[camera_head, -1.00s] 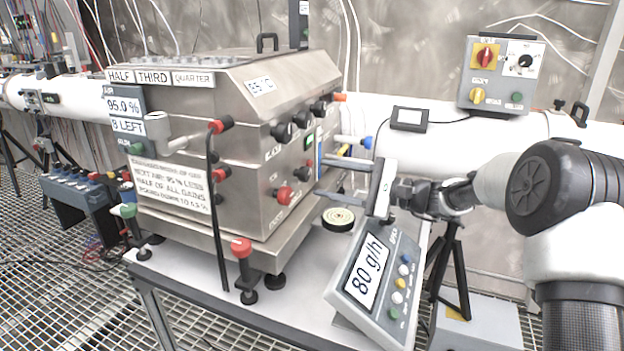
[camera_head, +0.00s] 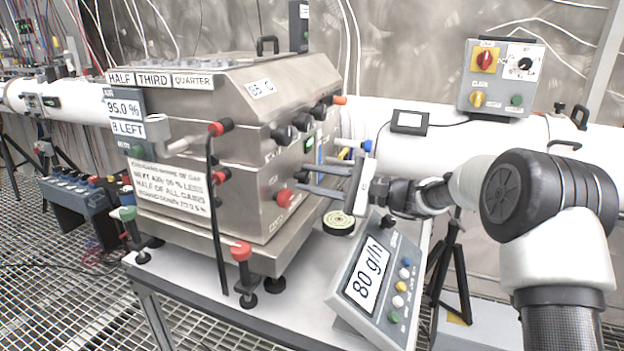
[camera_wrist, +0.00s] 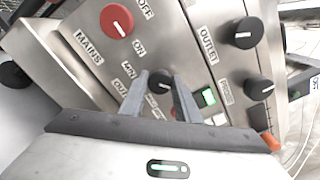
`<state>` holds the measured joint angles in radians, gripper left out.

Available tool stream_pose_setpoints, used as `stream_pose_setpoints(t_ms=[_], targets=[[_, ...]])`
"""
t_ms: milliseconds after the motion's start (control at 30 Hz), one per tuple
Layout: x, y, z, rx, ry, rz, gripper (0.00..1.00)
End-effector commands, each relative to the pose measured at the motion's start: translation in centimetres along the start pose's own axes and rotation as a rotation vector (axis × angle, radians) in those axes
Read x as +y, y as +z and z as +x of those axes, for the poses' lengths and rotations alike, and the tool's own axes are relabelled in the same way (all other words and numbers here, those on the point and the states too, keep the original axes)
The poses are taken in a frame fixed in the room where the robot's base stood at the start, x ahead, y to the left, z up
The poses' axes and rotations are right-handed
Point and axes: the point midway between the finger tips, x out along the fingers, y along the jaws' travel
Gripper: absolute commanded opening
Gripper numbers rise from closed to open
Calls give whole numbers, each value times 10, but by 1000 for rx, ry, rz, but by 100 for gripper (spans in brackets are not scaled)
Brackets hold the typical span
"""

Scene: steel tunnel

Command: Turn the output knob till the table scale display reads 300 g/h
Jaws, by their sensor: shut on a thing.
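The output knob (camera_wrist: 160,80) is a small dark knob on the steel cabinet's front panel, with a partly covered label and a MIN mark beside it in the wrist view. My gripper (camera_wrist: 160,82) has its two grey fingers on either side of this knob and is shut on it. In the head view my gripper (camera_head: 300,179) reaches the panel from the right, and its fingers hide the knob. The table scale display (camera_head: 367,275) stands tilted on the table at the front right and reads 80 g/h.
A red mains knob (camera_wrist: 117,20) sits close to the fingers. Black knobs, one the outlet knob (camera_wrist: 243,32), and a green lamp (camera_wrist: 208,97) are also nearby. A round disc (camera_head: 339,222) lies on the table below my gripper. A grey control box (camera_head: 497,78) is behind.

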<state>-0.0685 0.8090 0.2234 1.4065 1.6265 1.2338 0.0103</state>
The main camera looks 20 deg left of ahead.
Motion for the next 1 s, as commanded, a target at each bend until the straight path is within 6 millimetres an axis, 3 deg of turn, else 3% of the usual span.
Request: stream_pose_setpoints(t_ms=[367, 1000], targets=[[-4, 2, -1, 1, -1, 118, 7], [-3, 2, -1, 0, -1, 582, 7]])
